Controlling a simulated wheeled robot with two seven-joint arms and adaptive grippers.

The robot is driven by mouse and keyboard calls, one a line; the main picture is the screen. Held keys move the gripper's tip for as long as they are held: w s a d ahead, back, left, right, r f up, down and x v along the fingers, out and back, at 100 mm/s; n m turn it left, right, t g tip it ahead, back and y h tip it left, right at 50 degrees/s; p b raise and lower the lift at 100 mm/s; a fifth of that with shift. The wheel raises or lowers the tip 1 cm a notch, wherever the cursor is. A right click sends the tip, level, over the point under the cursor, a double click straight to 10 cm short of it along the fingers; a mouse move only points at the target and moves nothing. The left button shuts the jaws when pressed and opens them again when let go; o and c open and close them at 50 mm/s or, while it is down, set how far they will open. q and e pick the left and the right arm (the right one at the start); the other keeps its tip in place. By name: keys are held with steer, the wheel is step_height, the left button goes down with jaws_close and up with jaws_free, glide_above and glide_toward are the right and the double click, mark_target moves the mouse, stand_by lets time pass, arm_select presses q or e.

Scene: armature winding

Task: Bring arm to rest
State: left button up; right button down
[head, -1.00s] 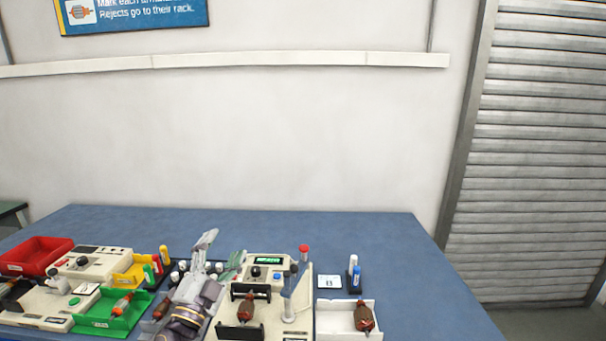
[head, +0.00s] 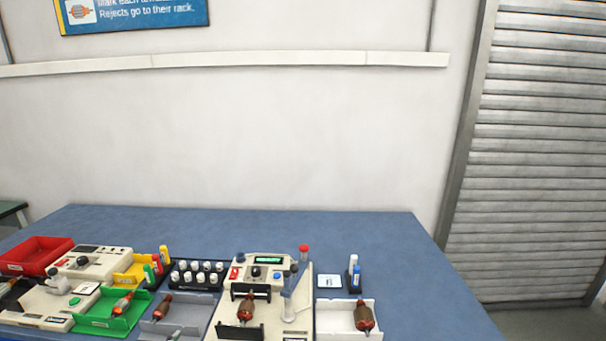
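Neither of my grippers shows in the head view. A tester with a green display (head: 268,260) stands on the blue table, and an armature (head: 246,307) lies between its two black supports. Another armature (head: 363,317) lies in the white tray (head: 334,306) to the right. A grey tray (head: 205,307) left of the tester holds an armature (head: 162,307), and another part lies at its front edge. A green tray (head: 130,323) holds an armature with an orange part (head: 123,303).
A red bin (head: 38,243) and cream machines (head: 98,259) stand at the left. A black rack (head: 181,287) of several white-capped bottles stands behind the grey tray. Markers (head: 355,272) stand at the right. The table's back strip (head: 230,220) and right side are clear.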

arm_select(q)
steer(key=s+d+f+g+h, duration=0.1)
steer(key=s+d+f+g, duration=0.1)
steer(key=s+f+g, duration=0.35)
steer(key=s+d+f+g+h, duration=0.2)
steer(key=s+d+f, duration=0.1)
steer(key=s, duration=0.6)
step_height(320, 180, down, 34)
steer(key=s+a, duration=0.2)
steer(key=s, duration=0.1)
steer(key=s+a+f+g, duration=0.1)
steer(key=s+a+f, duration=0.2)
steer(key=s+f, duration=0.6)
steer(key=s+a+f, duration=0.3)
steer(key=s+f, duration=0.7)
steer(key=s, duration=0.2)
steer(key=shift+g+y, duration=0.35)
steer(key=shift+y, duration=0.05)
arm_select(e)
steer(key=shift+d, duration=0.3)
